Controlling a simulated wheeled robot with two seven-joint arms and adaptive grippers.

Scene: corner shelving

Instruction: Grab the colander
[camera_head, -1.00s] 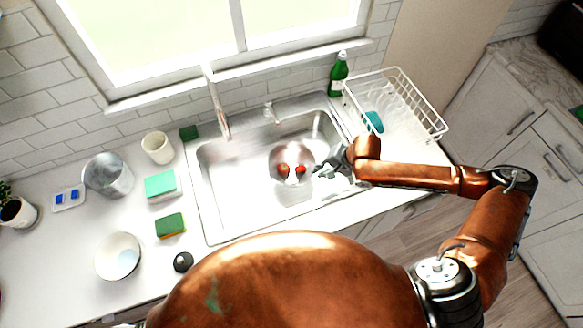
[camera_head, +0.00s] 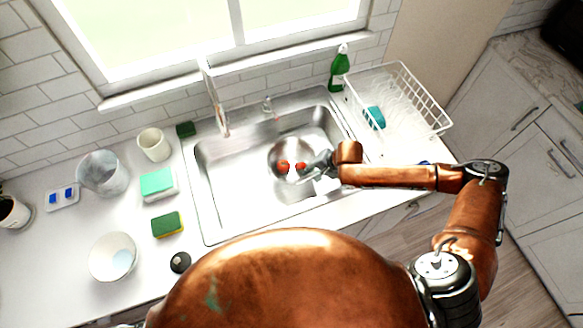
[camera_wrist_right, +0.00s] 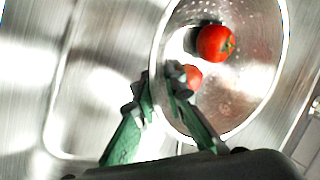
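The colander (camera_head: 283,148) is a round metal bowl with small holes, sitting in the sink with two red tomatoes (camera_head: 284,167) inside. My right gripper (camera_head: 308,172) is at its right side in the head view. In the right wrist view, the colander (camera_wrist_right: 255,95) fills the right half, with the tomatoes (camera_wrist_right: 215,43) in it. The green and dark fingers of my right gripper (camera_wrist_right: 160,88) are on either side of its left rim, with a narrow gap between the tips. Whether they touch the rim is unclear. My left gripper is out of view.
The sink (camera_head: 225,200) has raised edges, with a faucet (camera_head: 218,108) behind. A white dish rack (camera_head: 437,118) and green bottle (camera_head: 338,70) stand to the right. Sponges, a cup (camera_head: 154,146) and a bowl (camera_head: 100,262) are on the left counter.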

